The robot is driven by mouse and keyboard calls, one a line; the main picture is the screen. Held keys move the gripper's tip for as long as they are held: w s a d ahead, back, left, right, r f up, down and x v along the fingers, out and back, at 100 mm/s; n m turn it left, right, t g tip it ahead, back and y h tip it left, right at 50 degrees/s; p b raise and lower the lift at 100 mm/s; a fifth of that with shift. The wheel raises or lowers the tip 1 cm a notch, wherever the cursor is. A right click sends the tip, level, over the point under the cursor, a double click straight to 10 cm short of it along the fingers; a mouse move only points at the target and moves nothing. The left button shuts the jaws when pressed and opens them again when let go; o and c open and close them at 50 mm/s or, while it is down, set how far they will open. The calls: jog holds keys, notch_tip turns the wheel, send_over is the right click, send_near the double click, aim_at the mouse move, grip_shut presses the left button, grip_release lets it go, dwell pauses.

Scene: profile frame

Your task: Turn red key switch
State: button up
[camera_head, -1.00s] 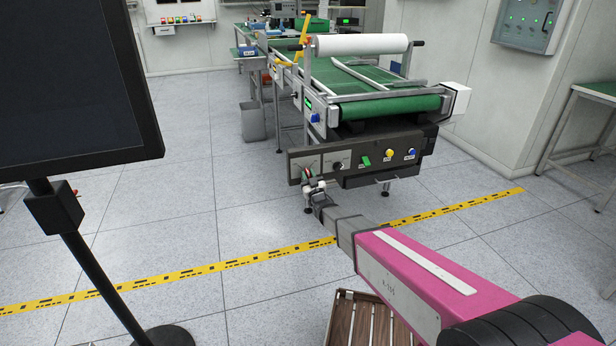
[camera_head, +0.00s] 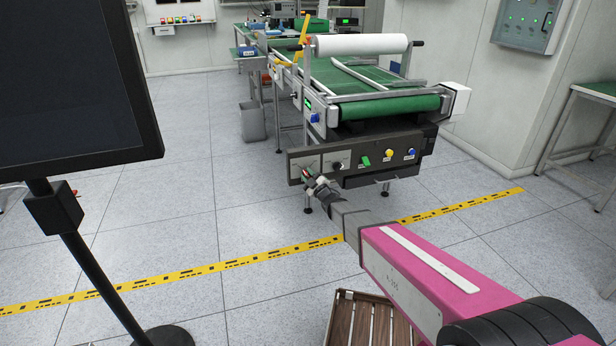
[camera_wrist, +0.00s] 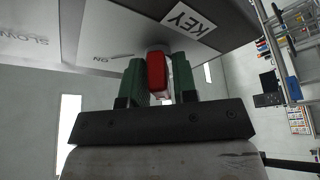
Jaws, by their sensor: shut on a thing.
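The red key switch (camera_wrist: 157,75) shows in the wrist view, on a grey panel (camera_wrist: 115,40) with a "KEY" label beside it. My gripper (camera_wrist: 160,80) has its two green fingers on either side of the red key and is shut on it. The wrist view appears rolled, with the panel lettering slanted. In the head view, my gripper (camera_head: 318,185) is at the left end of the control panel (camera_head: 400,165) on the front of the conveyor. The key itself is mostly hidden there by my gripper.
A black knob (camera_head: 338,166), a green switch (camera_head: 366,161), a yellow button (camera_head: 389,153) and a blue button (camera_head: 411,153) sit to the right on the panel. A green conveyor (camera_head: 390,106) is above. A dark monitor (camera_head: 75,90) stands left. A wooden crate (camera_head: 345,325) is on the floor below my arm.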

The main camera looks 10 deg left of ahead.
dwell(0.4)
jog(key=o, duration=0.7)
jog(key=v, duration=1.1)
jog(key=shift+r, duration=0.1)
jog(key=w+d+f+m+g+h, duration=0.1)
jog(key=d+m+g+h, duration=0.1)
jog(key=d+m+h, duration=0.75)
jog(key=d+f+m+g+h, duration=0.1)
jog(key=d+f+m+h, duration=0.3)
jog(key=d, duration=1.1)
jog(key=s+d+r+m+g, duration=0.1)
jog(key=s+d+g, duration=0.2)
jog(key=s, duration=0.3)
jog(key=s+d+r+m+g+h, duration=0.1)
jog(key=s+d+m+g, duration=0.1)
jog(key=s+d+g, duration=0.2)
jog(key=s+d+r+m+g+h, duration=0.1)
jog(key=s+d+g, duration=0.3)
jog(key=s, duration=0.4)
jog(key=shift+s+d+r+m, duration=0.4)
jog(key=shift+d+m, duration=0.1)
jog(key=shift+m, duration=0.25)
